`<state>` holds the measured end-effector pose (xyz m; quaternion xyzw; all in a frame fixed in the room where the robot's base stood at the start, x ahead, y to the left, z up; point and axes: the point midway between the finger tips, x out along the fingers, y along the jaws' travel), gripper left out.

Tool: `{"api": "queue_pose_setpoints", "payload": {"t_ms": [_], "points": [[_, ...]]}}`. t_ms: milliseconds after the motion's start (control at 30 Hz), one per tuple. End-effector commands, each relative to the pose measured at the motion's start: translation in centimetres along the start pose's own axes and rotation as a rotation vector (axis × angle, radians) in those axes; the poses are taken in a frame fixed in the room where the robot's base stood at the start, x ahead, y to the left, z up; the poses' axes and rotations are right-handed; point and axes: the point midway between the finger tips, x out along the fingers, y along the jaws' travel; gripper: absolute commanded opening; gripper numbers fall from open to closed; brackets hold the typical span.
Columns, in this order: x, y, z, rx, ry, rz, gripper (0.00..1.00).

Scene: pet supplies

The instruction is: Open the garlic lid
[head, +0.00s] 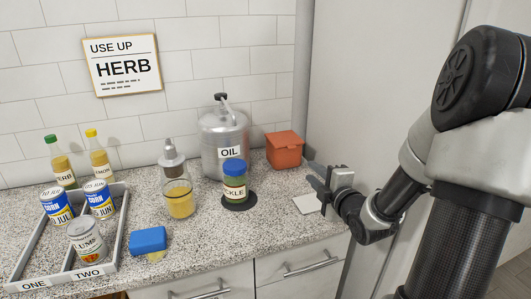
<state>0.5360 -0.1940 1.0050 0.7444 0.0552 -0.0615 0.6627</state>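No thing in the head view carries a readable garlic label. An orange-red box with a lid (284,150) stands at the back right of the counter, its lid looking shut. A jar with a blue lid (235,180), its label partly readable as "…CKLE", stands on a dark round mat (239,204). My gripper (309,172) is to the right of the jar and in front of the orange-red box. Its fingers look spread apart and empty, pointing left, touching nothing that I can see.
A metal oil can (222,140) stands behind the jar, and a glass dispenser (179,197) stands left of it. A grey tray (117,232) holds several cans; bottles (100,160) stand behind it. A pale square (307,204) lies below my gripper. A tall panel (375,80) bounds the right.

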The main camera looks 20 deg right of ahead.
Motion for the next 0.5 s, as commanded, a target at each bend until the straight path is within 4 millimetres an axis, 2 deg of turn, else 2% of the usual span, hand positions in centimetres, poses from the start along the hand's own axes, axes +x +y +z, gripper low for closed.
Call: {"api": "queue_pose_setpoints", "payload": {"t_ms": [33, 167, 267, 367, 500], "points": [[-0.6, -1.4, 1.0, -0.030, 0.012, 0.045, 0.24], [-1.7, -1.5, 1.6, -0.098, 0.038, 0.138, 0.24], [-1.8, -1.2, 1.6, -0.117, 0.045, 0.165, 0.24], [-0.8, -1.0, 1.5, -0.119, 0.047, 0.167, 0.24], [1.7, -0.6, 1.4, -0.118, 0.047, 0.166, 0.24]]}}
